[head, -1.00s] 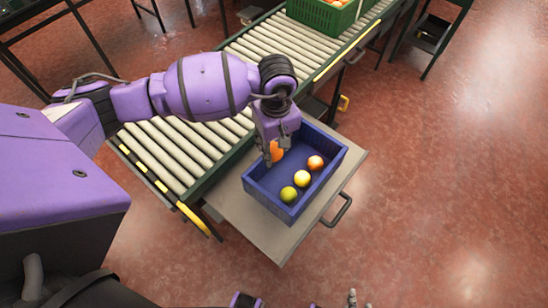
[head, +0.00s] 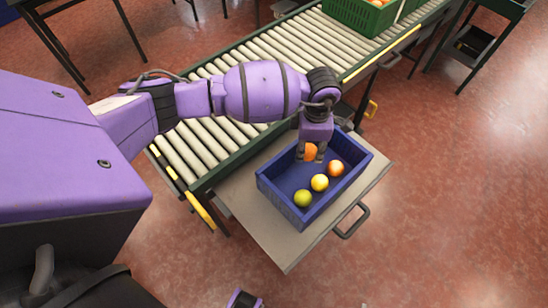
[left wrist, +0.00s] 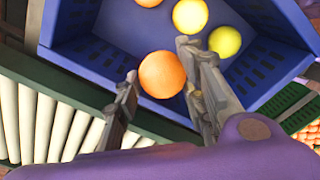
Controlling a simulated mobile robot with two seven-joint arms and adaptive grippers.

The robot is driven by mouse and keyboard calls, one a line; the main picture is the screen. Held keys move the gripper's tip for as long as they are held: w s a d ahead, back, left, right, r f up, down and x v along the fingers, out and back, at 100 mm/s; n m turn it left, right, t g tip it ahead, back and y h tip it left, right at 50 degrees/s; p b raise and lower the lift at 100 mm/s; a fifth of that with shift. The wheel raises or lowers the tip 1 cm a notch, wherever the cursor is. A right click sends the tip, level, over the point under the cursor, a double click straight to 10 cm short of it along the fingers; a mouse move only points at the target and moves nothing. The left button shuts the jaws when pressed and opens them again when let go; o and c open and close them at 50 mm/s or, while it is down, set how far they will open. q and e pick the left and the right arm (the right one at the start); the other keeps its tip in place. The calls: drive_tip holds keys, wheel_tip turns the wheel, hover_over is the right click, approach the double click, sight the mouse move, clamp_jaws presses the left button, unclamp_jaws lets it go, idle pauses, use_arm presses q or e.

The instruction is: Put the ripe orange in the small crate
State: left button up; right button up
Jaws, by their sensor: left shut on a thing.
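My left gripper (head: 310,156) hangs over the blue crate (head: 268,193), near its back side. It is shut on an orange (head: 311,151). The left wrist view shows this orange (left wrist: 162,75) between the two fingers, with the blue crate around and below it. Three other fruits lie in a row in the crate: a green-yellow one (head: 303,198), a yellow one (head: 320,183) and an orange-red one (head: 336,168). I cannot tell whether the held orange touches the crate floor. My right gripper is not clearly in view.
The blue crate stands on a grey side table (head: 285,250) with a handle (head: 352,220). A roller conveyor (head: 205,140) runs behind it. A green crate (head: 355,17) with oranges stands on the conveyor's far end. Open red floor lies to the right.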

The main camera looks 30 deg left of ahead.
use_arm(q)
drive_tip(key=s+f, duration=0.1)
drive_tip(key=f, duration=0.1)
drive_tip(key=s+a+f, duration=0.1)
drive_tip(key=s+f, duration=0.1)
drive_tip(key=shift+s+a, duration=0.1)
drive_tip(key=shift+a, duration=0.1)
drive_tip(key=shift+s+a+f, duration=0.15)
drive_tip(key=shift+s+f, duration=0.15)
drive_tip(key=shift+f, duration=0.2)
drive_tip(key=shift+s+a+f, duration=0.1)
drive_tip(key=shift+s+f, duration=0.05)
drive_tip(key=shift+f, duration=0.85)
drive_tip(key=shift+s+a+f, duration=0.1)
drive_tip(key=shift+s+f, duration=0.05)
drive_tip(key=shift+f, duration=0.8)
use_arm(e)
drive_tip(key=shift+s, duration=0.2)
use_arm(q)
drive_tip(key=shift+f, duration=0.15)
drive_tip(key=o, duration=0.8)
drive_tip(key=shift+o, duration=0.5)
